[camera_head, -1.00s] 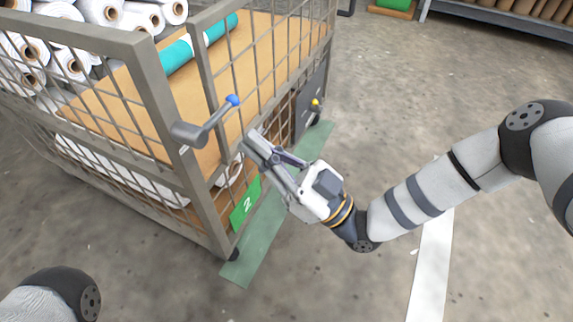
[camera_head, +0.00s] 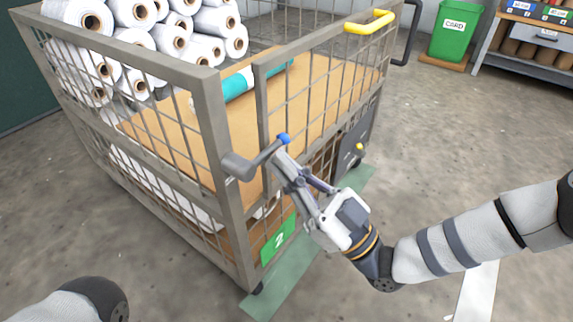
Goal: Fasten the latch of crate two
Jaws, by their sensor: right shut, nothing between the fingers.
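Crate two is a grey wire-mesh cage cart (camera_head: 222,125) with a green plate marked 2 (camera_head: 279,240) low on its near corner. The latch (camera_head: 238,167) is a grey lever on the near corner post, with a blue knob (camera_head: 284,139) at its end. The lever slants up to the right, across the near edge of the gate (camera_head: 262,100). My right gripper (camera_head: 280,157) is shut and empty, its fingertips just below the knob at the lever's outer end. I cannot tell whether they touch it. My left gripper is out of view; only part of my left arm shows.
White rolls (camera_head: 145,45) and a teal roll (camera_head: 240,84) lie in the crate. A yellow handle (camera_head: 370,22) tops the gate. A green bin (camera_head: 455,30) and a shelf (camera_head: 535,45) stand at the back right. The floor right of the crate is clear.

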